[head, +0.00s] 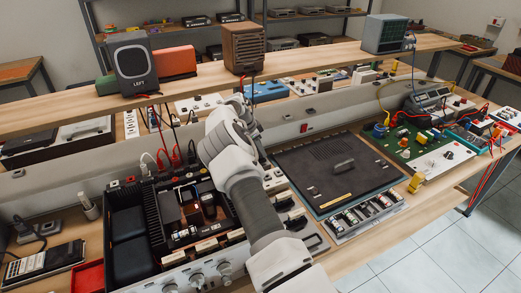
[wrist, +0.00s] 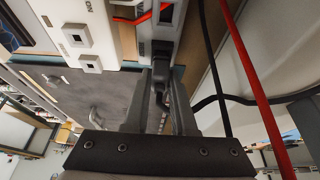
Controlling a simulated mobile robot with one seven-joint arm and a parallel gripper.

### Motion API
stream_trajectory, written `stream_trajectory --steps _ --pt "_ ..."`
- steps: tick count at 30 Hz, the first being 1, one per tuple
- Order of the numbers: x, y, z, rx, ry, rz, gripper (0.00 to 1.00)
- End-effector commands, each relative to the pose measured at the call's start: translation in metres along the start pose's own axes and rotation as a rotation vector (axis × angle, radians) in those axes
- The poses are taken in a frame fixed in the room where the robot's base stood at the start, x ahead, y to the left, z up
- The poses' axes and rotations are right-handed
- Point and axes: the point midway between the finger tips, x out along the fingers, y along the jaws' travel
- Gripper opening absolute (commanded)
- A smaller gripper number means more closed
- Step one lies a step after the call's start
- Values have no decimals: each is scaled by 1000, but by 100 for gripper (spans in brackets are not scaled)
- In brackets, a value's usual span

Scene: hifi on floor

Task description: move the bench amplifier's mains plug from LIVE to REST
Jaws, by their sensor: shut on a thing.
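My gripper (wrist: 158,85) is shut on a dark plug (wrist: 161,52) with a black cable, seen between its two fingers in the wrist view. The plug is at a grey strip with a dark slot (wrist: 166,14) just beyond it; I cannot tell whether it is seated or just apart.
A wooden shelf (head: 290,66) with speakers crosses above the bench. Red (wrist: 255,85) and black (wrist: 215,70) cables hang close to the gripper's right.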

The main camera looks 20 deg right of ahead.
Motion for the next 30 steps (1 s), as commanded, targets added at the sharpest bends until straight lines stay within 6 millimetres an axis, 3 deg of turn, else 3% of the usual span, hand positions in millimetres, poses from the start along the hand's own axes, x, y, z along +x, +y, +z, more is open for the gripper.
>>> stream_trajectory --steps 30 --pt "8 0 3 0 0 0 0"
